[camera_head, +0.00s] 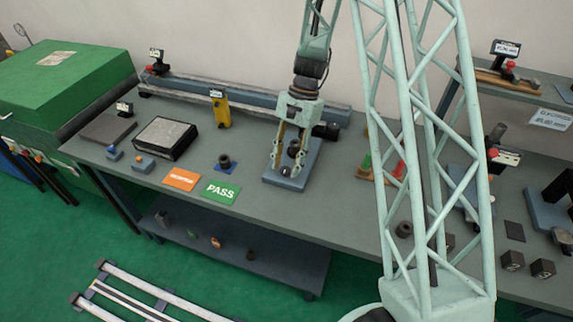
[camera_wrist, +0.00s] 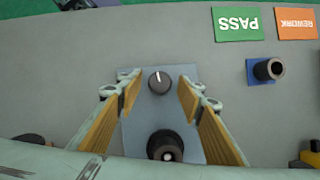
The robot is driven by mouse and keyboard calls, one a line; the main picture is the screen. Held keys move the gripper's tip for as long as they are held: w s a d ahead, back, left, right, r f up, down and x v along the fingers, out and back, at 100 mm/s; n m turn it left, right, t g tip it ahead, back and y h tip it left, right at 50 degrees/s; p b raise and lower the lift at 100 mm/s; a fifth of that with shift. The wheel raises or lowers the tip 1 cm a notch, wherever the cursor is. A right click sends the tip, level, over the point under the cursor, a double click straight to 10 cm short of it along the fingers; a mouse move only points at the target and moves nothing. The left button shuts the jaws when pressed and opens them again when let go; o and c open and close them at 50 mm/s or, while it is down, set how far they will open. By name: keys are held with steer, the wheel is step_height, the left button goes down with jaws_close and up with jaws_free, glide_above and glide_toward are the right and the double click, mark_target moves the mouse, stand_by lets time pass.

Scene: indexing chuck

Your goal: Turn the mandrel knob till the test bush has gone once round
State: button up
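The black mandrel knob (camera_wrist: 159,82) has a white pointer line and sits on a blue-grey base plate (camera_wrist: 140,135). A dark cylindrical piece, which looks like the test bush on the mandrel (camera_wrist: 166,145), stands behind the knob on the same plate. In the head view the plate (camera_head: 272,177) and knob (camera_head: 286,171) are partly between my fingers. My gripper (camera_head: 286,160) points down, open; in the wrist view its fingers (camera_wrist: 159,86) stand on either side of the knob, apart from it. Exact fingertip height over the plate is hard to tell.
A green PASS card (camera_head: 221,192) and an orange REWORK card (camera_head: 181,179) lie left of the plate. Another dark bush (camera_head: 224,161) stands on a blue pad beyond them. A long rail (camera_head: 250,101) runs along the bench's back. A yellow block (camera_head: 221,112) stands near it.

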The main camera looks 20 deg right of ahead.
steer(key=shift+c, duration=0.7)
steer(key=c, duration=0.7)
steer(key=shift+n, duration=0.4)
